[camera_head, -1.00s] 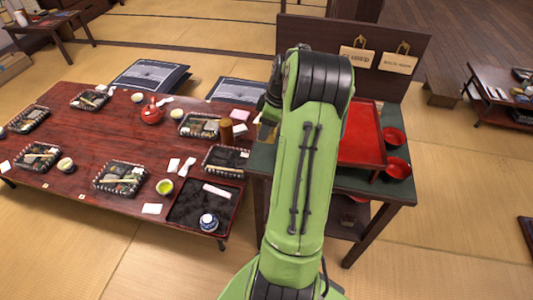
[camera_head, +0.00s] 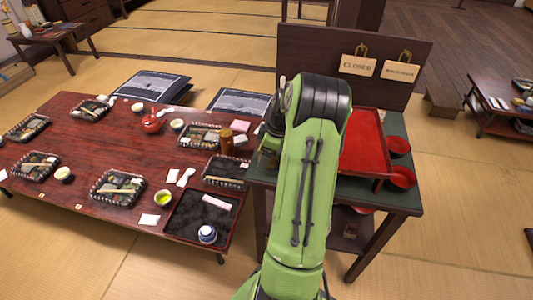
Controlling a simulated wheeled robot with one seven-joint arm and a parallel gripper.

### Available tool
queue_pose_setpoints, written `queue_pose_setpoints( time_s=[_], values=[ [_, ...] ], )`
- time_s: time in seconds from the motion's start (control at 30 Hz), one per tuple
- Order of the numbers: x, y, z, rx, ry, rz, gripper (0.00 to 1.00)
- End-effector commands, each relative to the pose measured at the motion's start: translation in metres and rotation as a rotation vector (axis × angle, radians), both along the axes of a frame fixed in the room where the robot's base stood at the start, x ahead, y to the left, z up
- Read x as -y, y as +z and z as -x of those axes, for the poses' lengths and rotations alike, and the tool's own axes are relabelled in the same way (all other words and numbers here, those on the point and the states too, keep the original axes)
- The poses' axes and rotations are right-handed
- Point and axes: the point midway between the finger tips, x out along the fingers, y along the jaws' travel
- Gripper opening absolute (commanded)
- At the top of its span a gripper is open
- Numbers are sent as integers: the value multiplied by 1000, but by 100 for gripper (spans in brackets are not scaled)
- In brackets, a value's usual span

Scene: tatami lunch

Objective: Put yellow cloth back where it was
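I cannot make out the yellow cloth in the head view. My green arm stands across the middle and hides part of the dark green side table (camera_head: 403,202) and whatever lies behind it. My gripper is hidden behind the arm, so I see neither its fingers nor anything in them. A small olive-brown patch (camera_head: 267,158) shows at the table's left edge beside my arm, too small to identify.
A red tray (camera_head: 362,140) and two red bowls (camera_head: 399,146) (camera_head: 402,177) sit on the side table, below a dark upright board (camera_head: 310,48) with hanging signs. The low red-brown table (camera_head: 90,150) at left holds lunch baskets, a red teapot (camera_head: 151,124) and a black tray (camera_head: 183,232).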

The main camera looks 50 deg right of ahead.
Motion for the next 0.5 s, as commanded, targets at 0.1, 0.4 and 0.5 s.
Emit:
queue_pose_setpoints(
  time_s=[0.1, 0.4, 0.5],
  values=[
    [0, 0, 0, 0, 0, 0, 74],
    [6, 54, 12, 3, -2, 6, 74],
    [9, 81, 18, 2, -3, 5, 74]
  ],
)
